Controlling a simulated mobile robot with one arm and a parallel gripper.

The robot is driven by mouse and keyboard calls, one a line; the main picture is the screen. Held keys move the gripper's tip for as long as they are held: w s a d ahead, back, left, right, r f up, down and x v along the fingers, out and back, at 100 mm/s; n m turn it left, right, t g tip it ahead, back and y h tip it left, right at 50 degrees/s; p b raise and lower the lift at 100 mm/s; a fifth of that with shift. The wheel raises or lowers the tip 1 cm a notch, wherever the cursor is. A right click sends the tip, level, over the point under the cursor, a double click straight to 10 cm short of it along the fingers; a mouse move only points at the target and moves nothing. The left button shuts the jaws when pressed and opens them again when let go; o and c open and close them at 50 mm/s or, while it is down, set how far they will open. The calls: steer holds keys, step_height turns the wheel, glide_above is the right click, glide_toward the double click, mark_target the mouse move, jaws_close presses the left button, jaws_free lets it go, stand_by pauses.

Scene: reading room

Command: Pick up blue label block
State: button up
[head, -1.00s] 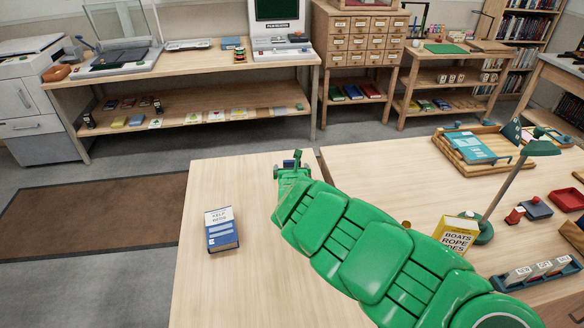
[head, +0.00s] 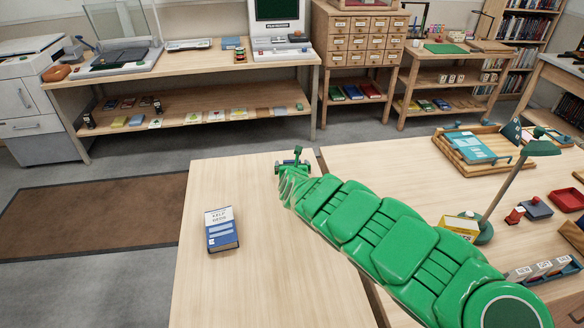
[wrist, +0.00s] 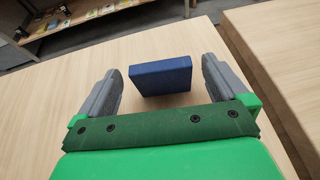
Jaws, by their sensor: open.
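The blue block (wrist: 161,76) sits on the light wooden table in the wrist view. Its top and one side face show, plain dark blue; no label can be read. My gripper (wrist: 161,70) is open, with one grey finger on each side of the block and a gap to each. The block lies ahead of the palm, and I cannot tell whether it is fully between the fingertips. In the head view my gripper (head: 292,163) is at the far edge of the near table, and the block is mostly hidden by it.
A blue and white book (head: 221,230) lies on the table left of my arm. A yellow box (head: 460,226), a green lamp (head: 510,180) and a wooden tray (head: 448,153) with a teal book are on the right table. A narrow gap separates the two tables.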

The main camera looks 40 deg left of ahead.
mark_target(292, 162)
steer(key=shift+x, duration=1.85)
steer(key=c, duration=1.1)
steer(key=shift+o, duration=0.2)
steer(key=shift+r, duration=0.1)
